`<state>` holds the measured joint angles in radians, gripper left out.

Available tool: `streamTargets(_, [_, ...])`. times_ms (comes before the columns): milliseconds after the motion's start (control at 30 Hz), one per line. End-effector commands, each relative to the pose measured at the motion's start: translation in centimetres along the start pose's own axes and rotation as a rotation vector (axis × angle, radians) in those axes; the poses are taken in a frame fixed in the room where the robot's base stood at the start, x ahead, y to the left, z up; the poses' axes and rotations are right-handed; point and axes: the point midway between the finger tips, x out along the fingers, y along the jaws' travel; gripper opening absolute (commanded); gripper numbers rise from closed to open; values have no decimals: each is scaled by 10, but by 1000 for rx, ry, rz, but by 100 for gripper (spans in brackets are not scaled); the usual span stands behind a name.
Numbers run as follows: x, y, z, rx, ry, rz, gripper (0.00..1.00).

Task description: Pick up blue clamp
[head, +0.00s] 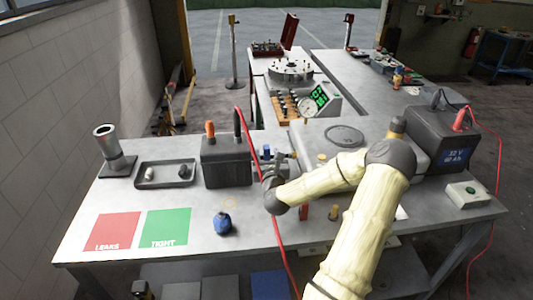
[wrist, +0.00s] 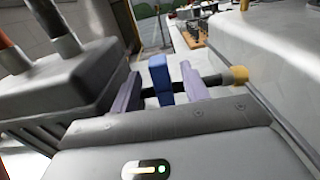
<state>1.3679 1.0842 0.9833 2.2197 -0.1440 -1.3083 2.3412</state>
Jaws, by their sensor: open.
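The blue clamp (wrist: 160,76) stands upright between the two pale purple fingers of my gripper (wrist: 158,85) in the wrist view. The gripper is open. In the head view the blue clamp (head: 266,151) shows as a small blue patch just right of the dark battery. My gripper (head: 272,164) is beside it there, and its fingers partly hide it.
The dark battery (head: 226,161) stands close left of my gripper. A black rod with a yellow end (wrist: 238,75) lies close right. A blue rounded object (head: 222,223) sits in front, near the green TIGHT mat (head: 166,227). A red cable (head: 272,215) crosses the table.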

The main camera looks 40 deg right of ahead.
Motion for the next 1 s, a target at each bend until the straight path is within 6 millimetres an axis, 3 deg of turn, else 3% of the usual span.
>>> streamTargets(133, [11,0,0,1,0,-1,45])
streamTargets(633, [10,0,0,1,0,0,45])
streamTargets(867, [10,0,0,1,0,0,2])
streamTargets(1000, [10,0,0,1,0,0,0])
